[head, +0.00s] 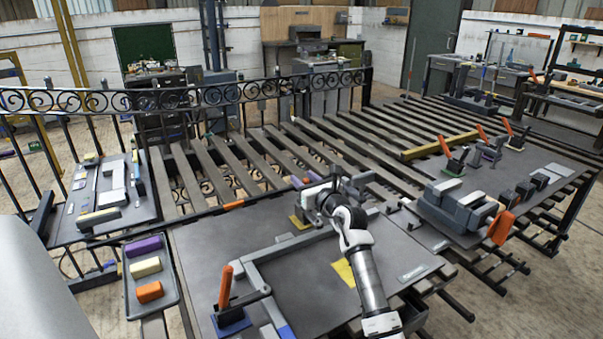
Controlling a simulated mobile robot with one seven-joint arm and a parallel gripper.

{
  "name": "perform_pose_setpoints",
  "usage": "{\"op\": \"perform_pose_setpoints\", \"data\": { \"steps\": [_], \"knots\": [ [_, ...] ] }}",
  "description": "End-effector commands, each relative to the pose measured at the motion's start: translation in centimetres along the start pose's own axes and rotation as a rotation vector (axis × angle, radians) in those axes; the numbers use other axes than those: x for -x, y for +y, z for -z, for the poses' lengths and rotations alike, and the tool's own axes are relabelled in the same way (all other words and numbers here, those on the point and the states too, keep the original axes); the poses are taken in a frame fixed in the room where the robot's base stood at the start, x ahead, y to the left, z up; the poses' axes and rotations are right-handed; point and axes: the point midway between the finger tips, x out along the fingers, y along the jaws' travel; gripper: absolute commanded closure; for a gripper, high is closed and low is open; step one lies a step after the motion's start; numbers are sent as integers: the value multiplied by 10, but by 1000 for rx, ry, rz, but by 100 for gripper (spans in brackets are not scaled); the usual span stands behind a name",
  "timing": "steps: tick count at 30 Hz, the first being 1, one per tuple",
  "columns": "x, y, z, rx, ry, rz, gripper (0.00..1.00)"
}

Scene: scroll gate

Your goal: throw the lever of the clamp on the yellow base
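A yellow base (299,222) shows as a small patch on the far part of the dark work table (200,250). My gripper (318,195) is right at it in the picture and hides most of whatever clamp stands there; I cannot make out its lever. Whether my gripper touches the clamp, and whether its fingers are open or shut, I cannot tell. Another clamp with a raised orange lever (225,287) stands on a blue base (232,323) at the near left of the table. A grey angled bar (290,246) runs between the two bases.
A flat yellow patch (343,272) lies beside my arm. A tray (133,300) with purple, cream and orange blocks stands at the left. At the right are a grey vise-like fixture (458,210) and several orange-levered clamps (453,160). A scrolled iron gate (200,95) stands behind.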

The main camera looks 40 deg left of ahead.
Motion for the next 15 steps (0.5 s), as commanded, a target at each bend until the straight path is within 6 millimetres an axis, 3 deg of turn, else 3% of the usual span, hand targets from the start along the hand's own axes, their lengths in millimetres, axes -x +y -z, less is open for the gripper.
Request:
{"op": "perform_pose_setpoints", "data": {
  "steps": [6,15],
  "knots": [
    [-18,0,0,0,0,0,62],
    [-20,0,0,0,-1,0,62]
  ]
}}
